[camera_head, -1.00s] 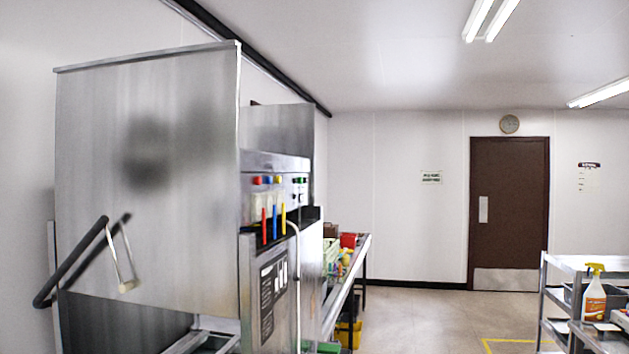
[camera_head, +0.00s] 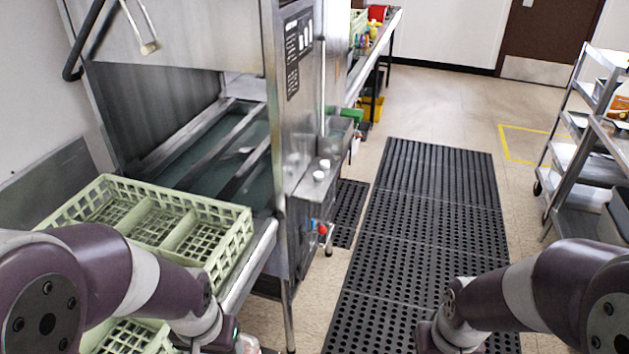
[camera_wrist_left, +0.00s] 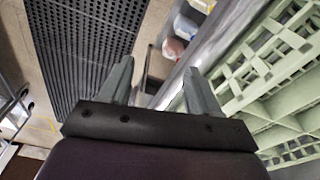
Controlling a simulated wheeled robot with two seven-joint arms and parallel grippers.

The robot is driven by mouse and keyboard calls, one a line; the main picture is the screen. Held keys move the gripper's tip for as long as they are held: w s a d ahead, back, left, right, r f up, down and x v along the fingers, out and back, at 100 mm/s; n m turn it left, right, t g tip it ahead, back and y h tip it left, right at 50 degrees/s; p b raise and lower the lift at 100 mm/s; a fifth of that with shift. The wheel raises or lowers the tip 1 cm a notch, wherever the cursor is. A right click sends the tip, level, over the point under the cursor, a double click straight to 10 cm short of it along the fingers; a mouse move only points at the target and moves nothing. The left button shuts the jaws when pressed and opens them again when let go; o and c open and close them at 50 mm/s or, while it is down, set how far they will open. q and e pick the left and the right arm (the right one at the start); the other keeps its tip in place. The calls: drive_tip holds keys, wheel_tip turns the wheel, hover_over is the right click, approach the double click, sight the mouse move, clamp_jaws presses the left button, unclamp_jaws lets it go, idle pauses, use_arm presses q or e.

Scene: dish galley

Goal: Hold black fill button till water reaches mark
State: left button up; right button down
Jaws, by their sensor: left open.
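The steel dish machine (camera_head: 295,190) stands at the left with its hood raised. Inside its open tank is a dark greenish surface (camera_head: 190,170) beneath steel rails. I cannot tell how high any water stands, and no mark can be made out. The upper panel with the coloured buttons is outside the current head view, so the black fill button is not visible. My left gripper (camera_wrist_left: 158,78) shows in the left wrist view, open and empty, beside the steel table edge. My right arm enters the head view at lower right; its gripper is out of frame.
A pale green dish rack (camera_head: 235,222) sits on the steel table before the machine, with another below. Black rubber mats (camera_head: 425,240) cover the clear aisle floor. A steel shelf cart (camera_head: 585,130) stands at right. Small valves (camera_head: 320,228) stick out low on the machine.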

use_arm(q)
clamp_jaws()
idle(1.9)
